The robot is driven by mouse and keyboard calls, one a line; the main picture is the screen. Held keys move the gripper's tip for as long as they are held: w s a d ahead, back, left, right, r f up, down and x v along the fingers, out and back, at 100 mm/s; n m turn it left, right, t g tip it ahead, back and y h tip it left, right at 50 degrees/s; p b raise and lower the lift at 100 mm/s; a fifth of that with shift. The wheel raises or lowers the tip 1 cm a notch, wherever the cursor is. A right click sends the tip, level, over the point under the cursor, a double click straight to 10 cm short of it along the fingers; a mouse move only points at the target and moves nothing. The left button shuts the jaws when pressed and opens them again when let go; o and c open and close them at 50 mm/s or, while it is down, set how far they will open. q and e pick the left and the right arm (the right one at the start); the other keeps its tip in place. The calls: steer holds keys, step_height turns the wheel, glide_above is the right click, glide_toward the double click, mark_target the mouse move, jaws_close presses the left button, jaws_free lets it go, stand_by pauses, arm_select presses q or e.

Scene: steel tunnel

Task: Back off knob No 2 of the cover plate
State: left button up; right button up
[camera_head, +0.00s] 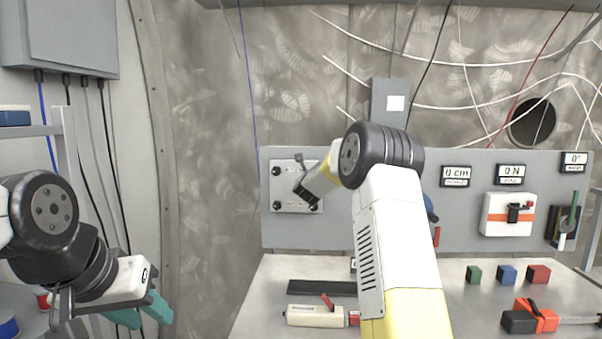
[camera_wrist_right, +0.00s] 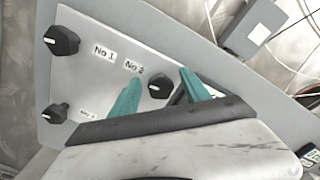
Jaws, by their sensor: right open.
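The cover plate (camera_head: 284,195) is a pale plate with black knobs on the grey panel at the back. In the right wrist view the plate (camera_wrist_right: 88,75) bears labels No 1 and No 2. Knob No 2 (camera_wrist_right: 158,88) is black with a white mark and sits right of its label. My right gripper (camera_wrist_right: 163,92) is open, its teal fingers at either side of knob No 2; contact cannot be told. In the head view, my right gripper (camera_head: 306,190) covers this knob. My left gripper (camera_head: 146,312) is open and empty at the lower left, away from the plate.
Knob No 1 (camera_wrist_right: 62,40) and a lower knob (camera_wrist_right: 55,113) sit left of my right fingers. The table (camera_head: 465,310) below holds a white-and-red tool (camera_head: 315,316), an orange-and-black tool (camera_head: 530,318) and small coloured blocks. A shelf stands at the left.

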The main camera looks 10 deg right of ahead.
jaws_close()
steer(key=shift+n, duration=0.3)
steer(key=n, duration=0.4)
steer(key=shift+a+f, duration=0.1)
steer(key=shift+f, duration=0.05)
steer(key=n, duration=0.5)
steer(key=shift+f, duration=0.1)
steer(key=n, duration=0.3)
steer(key=shift+f+n, duration=0.1)
steer(key=shift+n, duration=0.2)
steer(key=n, duration=0.4)
steer(key=shift+f+n, duration=0.1)
steer(key=shift+n, duration=0.2)
